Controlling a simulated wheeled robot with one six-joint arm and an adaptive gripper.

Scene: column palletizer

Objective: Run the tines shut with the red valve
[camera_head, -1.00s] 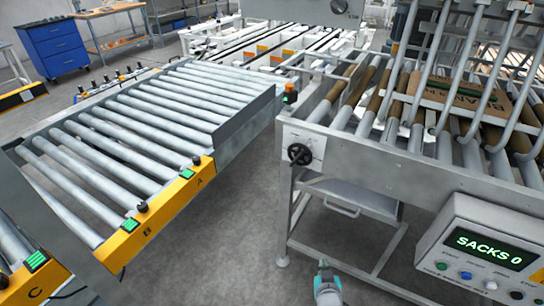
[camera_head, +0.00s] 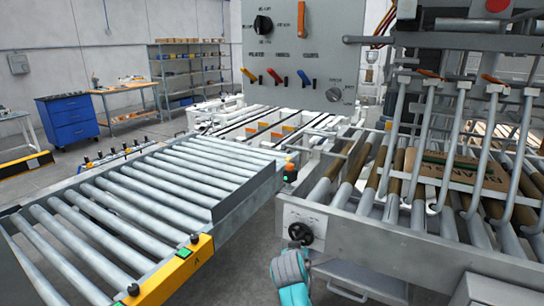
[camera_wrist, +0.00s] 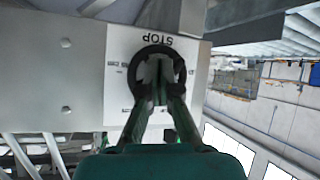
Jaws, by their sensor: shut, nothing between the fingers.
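My gripper (camera_head: 290,256) is shut and empty, its tips just in front of a black round knob (camera_head: 300,234) on the roller table's white plate. In the wrist view the shut fingers (camera_wrist: 160,75) overlap the knob (camera_wrist: 150,55), under a label reading STOP upside down. I cannot tell if they touch it. A grey panel at the back carries a row of levers; the middle one, the red lever (camera_head: 276,77), leans up to the left.
A roller conveyor (camera_head: 140,205) fills the left. A red button (camera_head: 497,5) is at upper right.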

